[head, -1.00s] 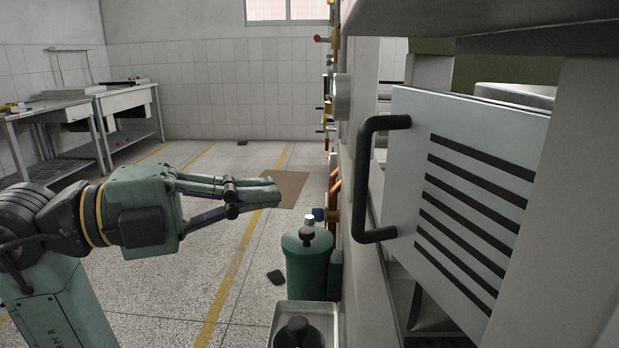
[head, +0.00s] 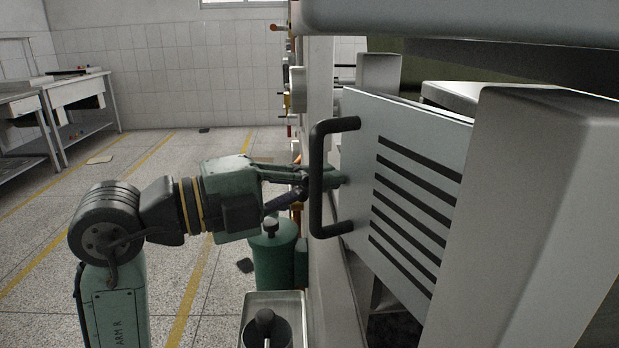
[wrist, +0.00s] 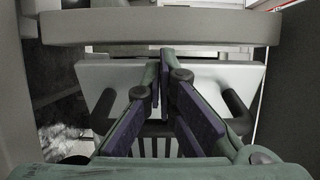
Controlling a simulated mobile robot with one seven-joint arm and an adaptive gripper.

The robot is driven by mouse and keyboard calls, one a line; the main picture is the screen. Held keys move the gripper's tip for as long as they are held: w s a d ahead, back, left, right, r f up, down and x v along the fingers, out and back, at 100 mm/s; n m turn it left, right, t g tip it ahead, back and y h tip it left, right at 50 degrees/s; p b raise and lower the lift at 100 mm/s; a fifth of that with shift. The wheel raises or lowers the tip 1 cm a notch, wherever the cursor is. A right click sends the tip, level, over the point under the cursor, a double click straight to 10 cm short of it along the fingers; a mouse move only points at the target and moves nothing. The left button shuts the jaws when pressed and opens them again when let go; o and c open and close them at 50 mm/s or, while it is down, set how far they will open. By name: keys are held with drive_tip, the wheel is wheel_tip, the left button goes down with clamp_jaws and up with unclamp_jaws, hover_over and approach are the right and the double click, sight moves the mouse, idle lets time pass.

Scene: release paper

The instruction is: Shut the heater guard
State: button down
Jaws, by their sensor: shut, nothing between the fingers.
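The heater guard (head: 412,190) is a pale grey panel with several dark slats, standing at an angle on the right in the head view. A black U-shaped handle (head: 316,190) sticks out from its left side. In the wrist view the guard (wrist: 210,78) lies ahead, with the handle (wrist: 104,108) on both sides of the fingers. My gripper (head: 338,180) is shut and empty. Its fingers pass behind the handle in the head view, and their tips overlap the panel's left part. The wrist view shows the tips (wrist: 164,58) together; I cannot tell whether they touch the panel.
A broad grey post (head: 545,200) stands right of the guard, and a grey ledge (head: 450,18) overhangs it. A green cylinder (head: 272,262) stands below my gripper, behind a metal tray (head: 284,296) holding a dark pot. The floor (head: 60,250) at left is open.

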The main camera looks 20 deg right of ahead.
drive_tip(key=d+g, duration=0.1)
drive_tip(key=d+m+g+b, duration=0.1)
drive_tip(key=d, duration=0.1)
drive_tip(key=shift+w+m, duration=0.3)
drive_tip(key=shift+w, duration=0.05)
drive_tip(key=shift+a, duration=0.2)
